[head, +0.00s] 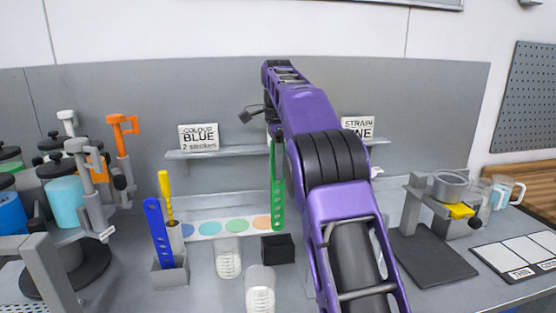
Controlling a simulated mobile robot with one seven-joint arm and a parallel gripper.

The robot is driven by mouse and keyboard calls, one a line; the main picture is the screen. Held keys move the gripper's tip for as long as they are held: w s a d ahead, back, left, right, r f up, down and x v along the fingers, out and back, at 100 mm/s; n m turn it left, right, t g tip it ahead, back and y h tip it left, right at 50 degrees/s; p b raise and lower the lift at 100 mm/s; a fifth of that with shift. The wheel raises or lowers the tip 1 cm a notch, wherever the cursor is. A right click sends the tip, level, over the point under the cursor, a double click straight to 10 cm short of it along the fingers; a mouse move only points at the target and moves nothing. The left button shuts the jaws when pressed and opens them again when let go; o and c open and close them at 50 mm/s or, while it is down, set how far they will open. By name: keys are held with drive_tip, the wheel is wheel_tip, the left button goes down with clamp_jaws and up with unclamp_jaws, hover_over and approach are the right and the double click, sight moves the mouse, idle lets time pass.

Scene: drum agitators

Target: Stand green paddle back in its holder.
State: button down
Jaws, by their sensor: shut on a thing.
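The green paddle (277,190) hangs upright in the middle of the head view, a long flat strip with holes in its lower part. My gripper (272,128) is shut on its upper end, and my purple arm partly hides the grip. A black open holder (278,248) stands on the bench below the paddle. The paddle's lower tip is near the holder's top; I cannot tell whether it is inside. A blue paddle (159,232) stands in a grey holder (170,275) to the left.
A yellow tool (167,196) stands behind the blue paddle. Clear cups (228,258) stand left of the black holder. Several paint drums (62,190) with dispensers crowd the left. A grey stand (412,205) with a pan is at right. A label shelf (230,151) runs behind.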

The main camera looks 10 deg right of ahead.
wheel_tip(320, 180, down, 8)
drive_tip(key=b, duration=0.3)
drive_tip(key=shift+f, duration=0.25)
idle(0.3)
drive_tip(key=c, duration=0.8)
unclamp_jaws()
drive_tip(key=shift+c, duration=0.2)
wheel_tip(320, 180, up, 12)
drive_tip(key=p, duration=0.3)
